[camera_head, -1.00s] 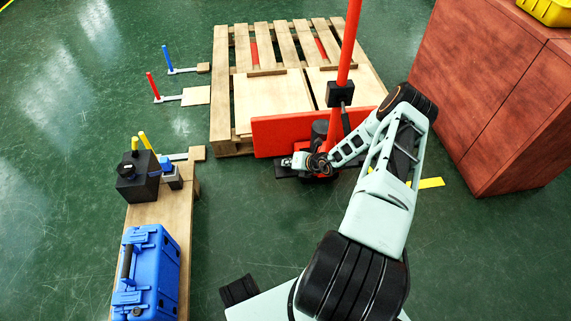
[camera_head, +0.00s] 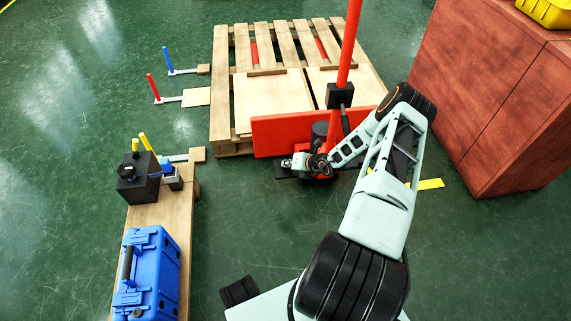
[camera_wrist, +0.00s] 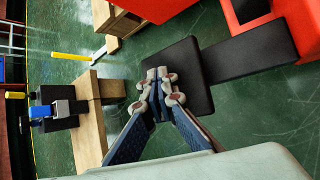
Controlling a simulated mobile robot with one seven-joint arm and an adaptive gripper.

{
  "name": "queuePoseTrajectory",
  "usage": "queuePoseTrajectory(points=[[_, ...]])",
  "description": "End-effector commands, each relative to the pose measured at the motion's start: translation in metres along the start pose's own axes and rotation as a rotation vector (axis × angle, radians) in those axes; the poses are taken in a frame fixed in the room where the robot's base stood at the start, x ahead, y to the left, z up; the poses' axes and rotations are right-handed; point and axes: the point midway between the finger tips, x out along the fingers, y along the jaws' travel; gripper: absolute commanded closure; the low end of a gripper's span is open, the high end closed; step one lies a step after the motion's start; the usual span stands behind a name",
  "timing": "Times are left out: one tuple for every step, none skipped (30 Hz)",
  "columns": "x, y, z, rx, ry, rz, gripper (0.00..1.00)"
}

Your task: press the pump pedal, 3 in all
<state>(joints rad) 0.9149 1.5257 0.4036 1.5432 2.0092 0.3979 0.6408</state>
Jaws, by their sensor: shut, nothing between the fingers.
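The pump pedal is a flat black square plate (camera_wrist: 188,62) on a black bar (camera_wrist: 252,52) that leads to the red jack body (camera_wrist: 282,32). In the head view the black pedal (camera_head: 283,171) shows at the foot of the red pallet jack (camera_head: 290,135). My gripper (camera_wrist: 158,84) is shut and empty, its fingertips together over the pedal's near left edge in the wrist view. I cannot tell whether the tips touch the plate. In the head view my gripper (camera_head: 288,162) is small and low, just over the pedal, and my wrist hides part of the jack's base.
A wooden pallet (camera_head: 270,92) lies behind the jack. A red-brown cabinet (camera_head: 500,100) stands at right. At left, a wooden board (camera_head: 160,213) bears a blue case (camera_head: 150,270) and a black box (camera_head: 138,180). Levers with red (camera_head: 154,86) and blue (camera_head: 167,58) handles stand farther back. Green floor is open between.

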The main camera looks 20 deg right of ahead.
Motion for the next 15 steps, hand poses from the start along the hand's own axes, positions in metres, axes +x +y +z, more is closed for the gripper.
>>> queuePoseTrajectory(points=[[-0.004,0.003,0.000,0.001,0.007,-0.002,1.00],[-0.005,0.003,0.001,0.001,0.007,-0.002,1.00],[-0.007,0.005,0.002,0.000,0.007,-0.002,1.00],[-0.009,0.005,0.002,0.000,0.007,-0.002,1.00],[-0.010,0.006,0.003,0.000,0.007,-0.002,1.00],[-0.011,0.008,0.004,0.000,0.007,-0.002,1.00],[-0.013,0.009,0.005,0.000,0.007,-0.002,1.00],[-0.014,0.009,0.006,0.000,0.007,-0.002,1.00],[-0.016,0.011,0.008,0.000,0.007,-0.002,1.00],[-0.017,0.012,0.009,0.000,0.006,-0.002,1.00],[-0.018,0.013,0.010,0.001,0.006,-0.002,1.00],[-0.020,0.014,0.011,0.001,0.005,-0.001,1.00],[-0.021,0.015,0.012,0.001,0.005,-0.001,1.00],[-0.021,0.015,0.012,0.001,0.005,-0.001,1.00],[-0.021,0.015,0.013,0.001,0.004,-0.001,1.00]])
